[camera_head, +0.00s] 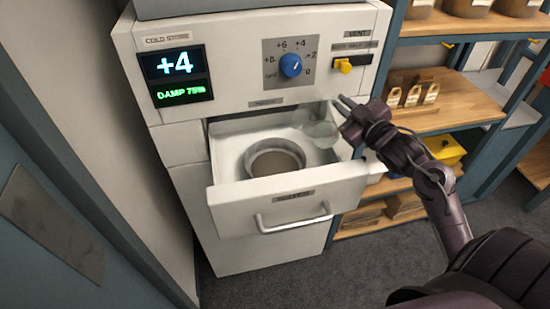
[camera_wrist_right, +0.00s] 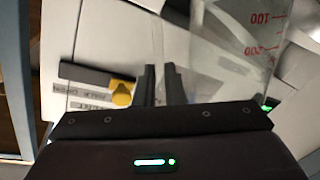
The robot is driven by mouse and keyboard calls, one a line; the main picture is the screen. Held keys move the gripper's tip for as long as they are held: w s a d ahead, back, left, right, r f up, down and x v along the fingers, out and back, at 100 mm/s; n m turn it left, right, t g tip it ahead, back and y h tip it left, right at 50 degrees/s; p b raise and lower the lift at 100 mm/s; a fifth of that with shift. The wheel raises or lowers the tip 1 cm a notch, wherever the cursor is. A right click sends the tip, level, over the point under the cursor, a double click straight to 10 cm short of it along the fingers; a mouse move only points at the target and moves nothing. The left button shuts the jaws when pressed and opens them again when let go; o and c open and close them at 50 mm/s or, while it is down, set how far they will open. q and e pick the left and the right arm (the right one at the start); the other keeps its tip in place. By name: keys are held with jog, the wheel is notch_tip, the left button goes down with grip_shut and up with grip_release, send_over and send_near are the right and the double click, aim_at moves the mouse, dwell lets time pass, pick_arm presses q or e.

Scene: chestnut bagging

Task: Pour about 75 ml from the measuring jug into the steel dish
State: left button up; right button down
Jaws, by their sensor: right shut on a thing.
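The steel dish (camera_head: 251,163) is a round, open dish standing in the pulled-out white drawer (camera_head: 229,194). Its inside looks brownish; I cannot tell what is in it. The clear measuring jug (camera_head: 322,133) is at the drawer's right side, to the right of the dish and apart from it. My right gripper (camera_head: 344,103) is shut on the jug, just above and right of it in the head view. In the right wrist view the jug (camera_wrist_right: 235,42) shows red marks near 100 and 200, beside the gripper fingers (camera_wrist_right: 161,82). Its liquid level is unclear. My left gripper is out of view.
The cold-store cabinet front (camera_head: 225,55) rises behind the drawer, with a blue dial (camera_head: 290,65) and yellow switch (camera_head: 343,65). The drawer handle (camera_head: 293,222) sticks out in front. Wooden shelves (camera_head: 455,103) with jars and a yellow box (camera_head: 444,150) stand at right.

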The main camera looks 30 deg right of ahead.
dwell(0.8)
jog(key=shift+d+r+m+p, duration=0.1)
jog(key=shift+d+m+p, duration=0.25)
jog(key=shift+p, duration=0.1)
jog(key=d+f+m+p, duration=0.2)
jog(key=d+m+p, duration=0.1)
jog(key=d+f+m+p, duration=0.1)
jog(key=d+m, duration=0.1)
jog(key=shift+s+p, duration=0.2)
jog(key=shift+p, duration=0.2)
dwell(0.5)
